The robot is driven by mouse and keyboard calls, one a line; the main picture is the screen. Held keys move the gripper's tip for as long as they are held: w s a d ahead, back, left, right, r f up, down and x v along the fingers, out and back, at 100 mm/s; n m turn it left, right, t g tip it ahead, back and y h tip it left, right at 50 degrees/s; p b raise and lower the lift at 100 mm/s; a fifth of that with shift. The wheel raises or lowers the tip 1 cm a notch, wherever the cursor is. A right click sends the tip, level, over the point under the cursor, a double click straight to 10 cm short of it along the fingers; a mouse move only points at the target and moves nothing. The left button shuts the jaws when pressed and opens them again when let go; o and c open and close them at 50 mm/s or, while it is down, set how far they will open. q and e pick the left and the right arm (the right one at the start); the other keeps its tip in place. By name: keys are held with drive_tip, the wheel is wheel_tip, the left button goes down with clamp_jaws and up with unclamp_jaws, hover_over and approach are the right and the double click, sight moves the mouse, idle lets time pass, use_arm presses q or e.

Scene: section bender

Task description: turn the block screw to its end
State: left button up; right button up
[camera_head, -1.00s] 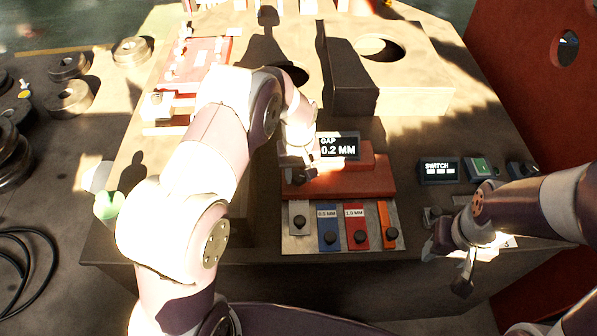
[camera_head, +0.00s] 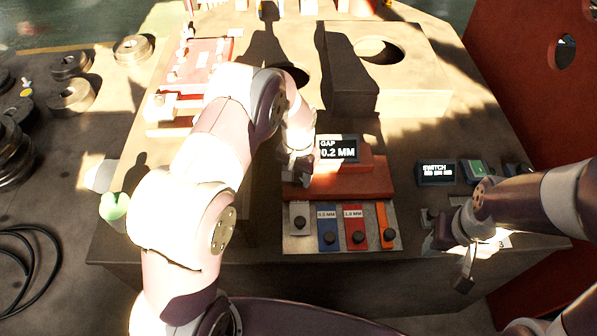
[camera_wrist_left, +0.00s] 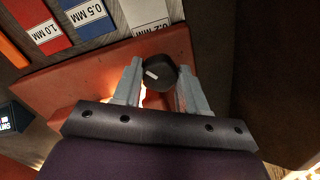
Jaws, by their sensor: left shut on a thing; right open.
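The block screw has a dark round knob with a white mark, seen in the left wrist view (camera_wrist_left: 160,72). It sits at the front of the red block (camera_head: 350,182). My left gripper (camera_wrist_left: 158,88) is shut on this knob, one grey finger on each side. In the head view my left gripper (camera_head: 297,172) is at the left end of the red block, and the arm and hand hide the knob there. A display (camera_head: 338,149) on the block reads "GAP 0.2 MM". My right gripper (camera_head: 462,262) is open and empty near the table's front right edge.
Labelled gauge strips, including blue (camera_head: 328,228) and red (camera_head: 355,226), lie in front of the block. A large block with a round hole (camera_head: 400,75) is behind. Metal rings (camera_head: 72,96) lie at left.

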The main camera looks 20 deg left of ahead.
sight(298, 177)
use_arm(q)
drive_tip(key=shift+m, duration=0.6)
drive_tip(key=o, duration=1.1)
drive_tip(key=shift+c, duration=0.2)
wheel_tip(298, 177, up, 13)
drive_tip(key=shift+f, duration=0.15)
